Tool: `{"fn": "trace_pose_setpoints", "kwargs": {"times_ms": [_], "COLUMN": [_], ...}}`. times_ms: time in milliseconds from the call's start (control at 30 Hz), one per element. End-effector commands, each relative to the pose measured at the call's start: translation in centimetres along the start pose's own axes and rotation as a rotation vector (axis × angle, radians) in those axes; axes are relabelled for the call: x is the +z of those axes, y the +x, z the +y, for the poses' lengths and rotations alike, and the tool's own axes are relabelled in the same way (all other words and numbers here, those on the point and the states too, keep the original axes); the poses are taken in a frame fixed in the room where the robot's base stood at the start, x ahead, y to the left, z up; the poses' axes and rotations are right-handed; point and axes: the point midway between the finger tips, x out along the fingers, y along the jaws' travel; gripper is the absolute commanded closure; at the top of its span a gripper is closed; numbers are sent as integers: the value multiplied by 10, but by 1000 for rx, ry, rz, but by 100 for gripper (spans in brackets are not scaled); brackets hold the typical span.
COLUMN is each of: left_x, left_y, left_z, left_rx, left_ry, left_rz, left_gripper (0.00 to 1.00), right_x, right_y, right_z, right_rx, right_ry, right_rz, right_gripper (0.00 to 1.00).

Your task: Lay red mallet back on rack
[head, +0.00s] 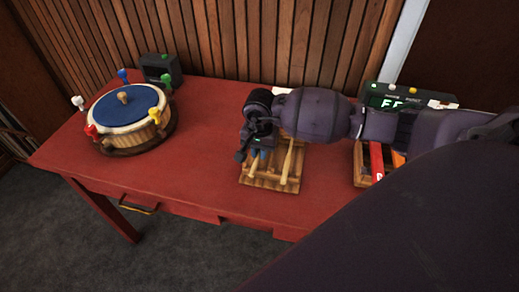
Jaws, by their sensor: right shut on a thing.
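My right arm reaches in from the right, and my right gripper (254,156) is low over the rack's back left part, shut on a mallet mostly hidden by the gripper. No red mallet head shows clearly, and I cannot tell whether the held mallet touches the rack. My left gripper is out of view.
A round drum (124,119) with a blue top and coloured pegs stands on the table's left. A small dark box (160,70) is behind it. A green-lit display (391,98) and a wooden tray with red and orange bars (377,161) are at right. Table (190,150) between drum and rack is clear.

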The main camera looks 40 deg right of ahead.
Motion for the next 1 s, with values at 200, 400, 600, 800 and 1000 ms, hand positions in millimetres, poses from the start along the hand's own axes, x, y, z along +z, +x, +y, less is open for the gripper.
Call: {"fn": "trace_pose_setpoints", "kwargs": {"times_ms": [200, 400, 600, 800, 1000], "left_x": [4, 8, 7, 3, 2], "left_y": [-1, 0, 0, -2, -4], "left_z": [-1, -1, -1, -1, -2], "left_rx": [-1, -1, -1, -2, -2], "left_ry": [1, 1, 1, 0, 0], "left_rz": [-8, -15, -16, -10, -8], "left_gripper": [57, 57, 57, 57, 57], "right_x": [0, 0, -1, -1, -1], "right_y": [0, 0, -7, -38, -74], "right_z": [0, 0, 0, -1, 0], "right_rx": [0, 0, -1, -3, -3], "right_ry": [0, 0, 0, -2, -1], "right_rz": [0, 0, 2, 4, 4], "right_gripper": [58, 55, 55, 55, 55]}}
